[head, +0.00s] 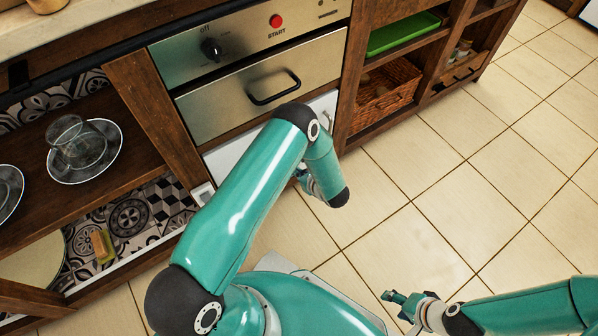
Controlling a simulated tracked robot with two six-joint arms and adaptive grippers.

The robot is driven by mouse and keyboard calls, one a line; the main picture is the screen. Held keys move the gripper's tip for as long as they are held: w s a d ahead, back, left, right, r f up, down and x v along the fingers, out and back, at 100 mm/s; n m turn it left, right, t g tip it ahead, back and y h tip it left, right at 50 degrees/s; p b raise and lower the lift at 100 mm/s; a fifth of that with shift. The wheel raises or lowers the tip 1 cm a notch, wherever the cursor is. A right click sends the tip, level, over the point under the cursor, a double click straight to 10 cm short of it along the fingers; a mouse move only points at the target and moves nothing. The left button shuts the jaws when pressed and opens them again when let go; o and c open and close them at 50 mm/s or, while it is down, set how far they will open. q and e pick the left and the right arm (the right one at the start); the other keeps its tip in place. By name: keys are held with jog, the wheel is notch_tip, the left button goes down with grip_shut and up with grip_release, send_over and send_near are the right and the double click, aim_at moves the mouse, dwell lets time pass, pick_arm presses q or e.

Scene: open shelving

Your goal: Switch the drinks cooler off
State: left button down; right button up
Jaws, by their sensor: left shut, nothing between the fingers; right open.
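A steel front panel (260,35) in the wooden shelving carries a black knob (211,48) under the word "off" and a red button (275,20) marked START. A steel front with a black handle (274,88) is below it. Lower still is a white front (232,153), partly hidden by my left arm, and a small white box (203,193) stands by its left edge. I cannot tell which of these is the drinks cooler. My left gripper (304,182) is shut and empty, mostly hidden behind its arm, near the white front. My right gripper (393,300) is open and empty above the floor.
Left shelves hold a glass bowl (74,141) on a plate (103,152), and a yellow-green sponge (103,246) lower down. To the right are a green tray (402,33) and a wicker basket (386,92). The tiled floor (450,190) at right is clear.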

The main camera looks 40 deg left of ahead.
pick_arm(q)
jog(key=shift+r+p, duration=0.35)
jog(key=shift+r, duration=0.45)
jog(key=p+v, duration=0.3)
jog(key=v, duration=1)
dwell(0.4)
